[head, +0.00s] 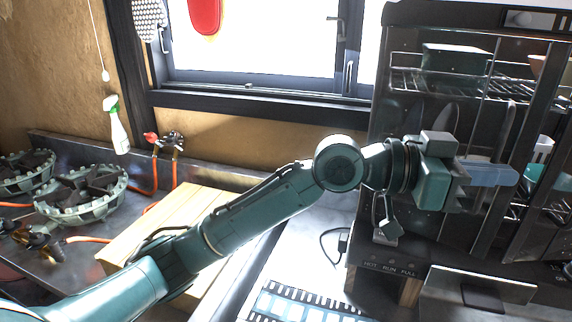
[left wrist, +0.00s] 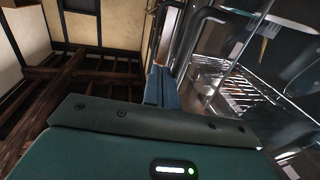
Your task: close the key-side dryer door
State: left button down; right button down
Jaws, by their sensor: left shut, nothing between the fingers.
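The dryer (head: 398,110) is a dark cabinet with wire racks at the right of the head view. A framed door with a long upright bar handle (head: 492,215) shows at its front. The handle also shows in the left wrist view as a dark curved tube (left wrist: 190,40), beside the fingers. My left gripper (head: 492,173) is shut and empty, its blue fingers pointing right in front of the dryer. It also shows in the left wrist view (left wrist: 161,85). Whether the fingers touch the door, and how far it stands open, I cannot tell. My right gripper is out of view.
Wire racks (left wrist: 240,92) show inside the dryer. A gas burner (head: 82,195) and a wooden board (head: 165,228) lie left of the dryer. A window is behind the counter.

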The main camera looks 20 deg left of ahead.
aim_at(519, 166)
pick_arm(q)
jog(key=w, duration=0.1)
jog(key=w+d+b, duration=0.1)
jog(key=w, duration=0.1)
jog(key=shift+d, duration=0.2)
jog(key=shift+w+d, duration=0.15)
jog(key=shift+w, duration=0.3)
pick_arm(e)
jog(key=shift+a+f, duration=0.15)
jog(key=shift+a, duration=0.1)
pick_arm(q)
jog(key=shift+s, duration=0.15)
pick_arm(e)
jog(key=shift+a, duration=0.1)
